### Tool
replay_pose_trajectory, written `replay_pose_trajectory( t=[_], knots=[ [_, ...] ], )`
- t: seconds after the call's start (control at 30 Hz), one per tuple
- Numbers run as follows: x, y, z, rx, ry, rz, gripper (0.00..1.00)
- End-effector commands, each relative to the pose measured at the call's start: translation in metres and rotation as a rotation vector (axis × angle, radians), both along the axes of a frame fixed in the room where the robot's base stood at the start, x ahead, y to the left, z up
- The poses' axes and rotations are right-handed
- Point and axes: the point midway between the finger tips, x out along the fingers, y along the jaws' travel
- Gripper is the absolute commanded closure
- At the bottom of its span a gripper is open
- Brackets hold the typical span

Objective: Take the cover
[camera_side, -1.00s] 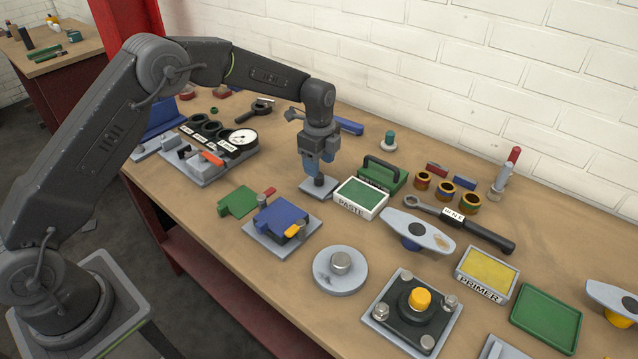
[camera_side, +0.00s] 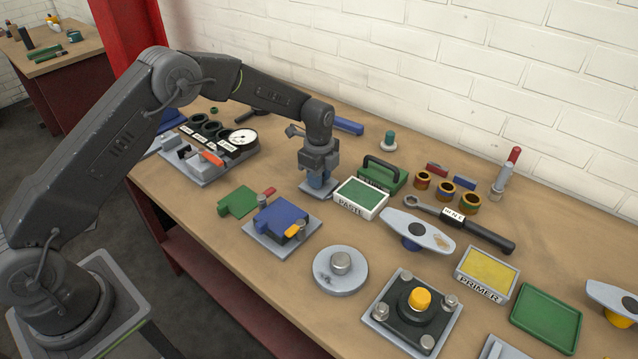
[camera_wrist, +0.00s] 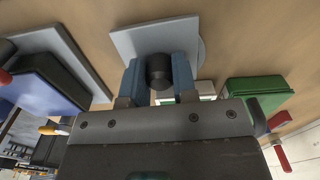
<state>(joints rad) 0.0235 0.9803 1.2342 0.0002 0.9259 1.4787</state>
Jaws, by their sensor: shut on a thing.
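A flat light-grey square plate (camera_side: 311,191) with a dark knob lies at the middle of the bench, and fits the cover best. The plate also shows in the wrist view (camera_wrist: 124,42). My gripper (camera_side: 317,181) is down over it, with its blue fingers on either side of the dark knob (camera_wrist: 159,72). The fingers are shut on the knob. The gripper hides most of the knob in the side view. A light-grey rounded edge (camera_wrist: 201,52) shows beside the plate in the wrist view. The plate looks level; I cannot tell whether it is clear of the bench.
The PASTE tray (camera_side: 361,194) and a green handled box (camera_side: 383,178) stand close on the right. A blue block (camera_side: 279,216) on a grey plate is at the front left. A grey disc with a knob (camera_side: 341,284) lies in front. Bare bench separates them.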

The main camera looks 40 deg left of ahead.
Motion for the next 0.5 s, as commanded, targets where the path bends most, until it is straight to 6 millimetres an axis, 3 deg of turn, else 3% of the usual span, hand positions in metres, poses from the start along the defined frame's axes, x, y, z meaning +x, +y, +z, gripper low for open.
replay_pose_trajectory(
  t=[0.17, 0.5],
  knots=[
    [0.0001, 0.0, 0.0003, 0.0, 0.0, 0.0, 1.0],
    [0.0009, -0.0001, 0.0019, -0.001, -0.003, 0.0, 1.0]
  ],
)
